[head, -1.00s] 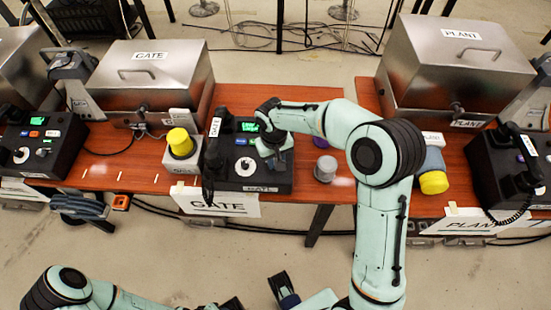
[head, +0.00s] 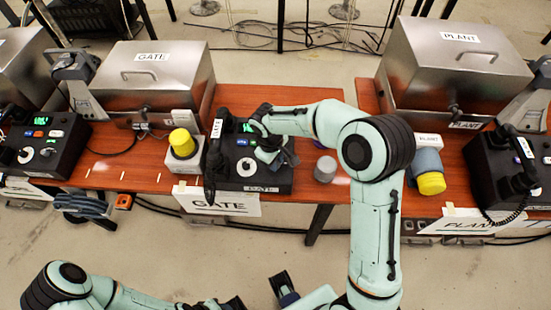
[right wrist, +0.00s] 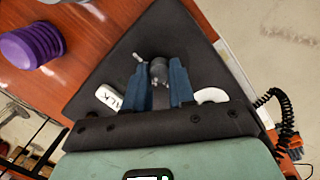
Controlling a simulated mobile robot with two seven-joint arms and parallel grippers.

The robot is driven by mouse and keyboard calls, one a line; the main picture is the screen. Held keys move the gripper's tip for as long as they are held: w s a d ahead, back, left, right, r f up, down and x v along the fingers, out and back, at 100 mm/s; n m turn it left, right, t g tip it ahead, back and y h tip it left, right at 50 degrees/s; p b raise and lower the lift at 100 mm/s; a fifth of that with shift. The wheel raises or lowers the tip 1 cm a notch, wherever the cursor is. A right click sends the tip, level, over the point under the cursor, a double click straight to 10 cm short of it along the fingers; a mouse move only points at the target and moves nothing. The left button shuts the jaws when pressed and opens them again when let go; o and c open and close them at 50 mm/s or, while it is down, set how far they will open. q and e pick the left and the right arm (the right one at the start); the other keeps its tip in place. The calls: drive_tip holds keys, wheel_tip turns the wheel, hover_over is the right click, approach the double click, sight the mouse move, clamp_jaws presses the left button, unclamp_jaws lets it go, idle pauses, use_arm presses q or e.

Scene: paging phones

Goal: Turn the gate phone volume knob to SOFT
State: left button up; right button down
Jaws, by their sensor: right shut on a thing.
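The gate phone (head: 232,172) is a black box on the wooden table, with a lit green display, a white round dial (head: 246,167) and a GATE label on its front edge. My right gripper (head: 280,158) is over the right part of its sloped face and covers the knob there in the head view. In the right wrist view its two blue fingers (right wrist: 164,88) are shut on a small grey knob (right wrist: 159,70). The knob's pointer and any SOFT marking are not readable. My left gripper (head: 222,304) is low at the bottom edge, partly cut off, away from the phone.
A yellow-topped lamp (head: 182,145) stands left of the phone; a grey cylinder (head: 325,169) stands to its right. Metal GATE (head: 150,85) and PLANT (head: 455,70) boxes stand behind.

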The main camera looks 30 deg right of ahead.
drive_tip(key=shift+r+n, duration=0.1)
drive_tip(key=shift+n, duration=0.5)
drive_tip(key=c, duration=0.9)
unclamp_jaws()
drive_tip(key=shift+c, duration=0.2)
wheel_tip(320, 180, up, 13)
drive_tip(key=a+p, duration=0.1)
drive_tip(key=a, duration=0.1)
drive_tip(key=shift+p, duration=0.3)
drive_tip(key=shift+r, duration=0.1)
